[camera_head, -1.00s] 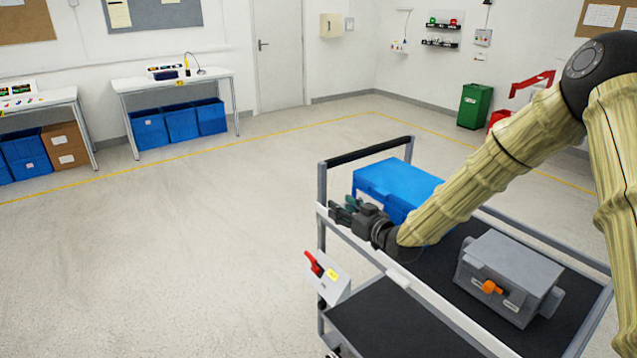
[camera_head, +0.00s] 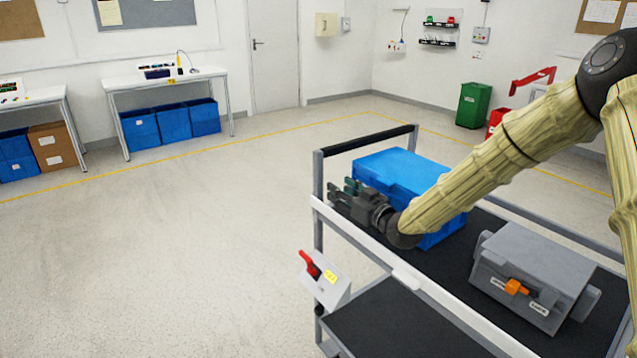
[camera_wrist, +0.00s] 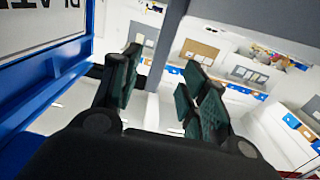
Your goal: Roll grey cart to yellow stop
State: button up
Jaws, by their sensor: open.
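The grey cart (camera_head: 462,327) stands at the lower right of the head view, with a dark handle bar (camera_head: 370,139) on its left end and dark shelves. My gripper (camera_head: 345,192) is over the cart's left end, below the handle bar and in front of the blue case (camera_head: 402,172). Its jaws are open and point left. In the wrist view the two green-padded fingers (camera_wrist: 165,90) stand apart, with a grey post or bar beyond them; I cannot tell whether they touch it. No yellow stop can be made out; a yellow line (camera_head: 240,137) runs along the floor.
A grey box (camera_head: 530,270) with an orange knob sits on the cart's top shelf. A white box with a red lever (camera_head: 307,263) is at the cart's left side. Benches with blue bins (camera_head: 172,124) and a green bin (camera_head: 473,105) stand along the walls. The floor at left is clear.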

aim_at(321, 177)
jog(key=x, duration=1.1)
jog(key=shift+a+p, duration=0.15)
jog(key=shift+p, duration=0.15)
jog(key=shift+r, duration=0.1)
grip_shut()
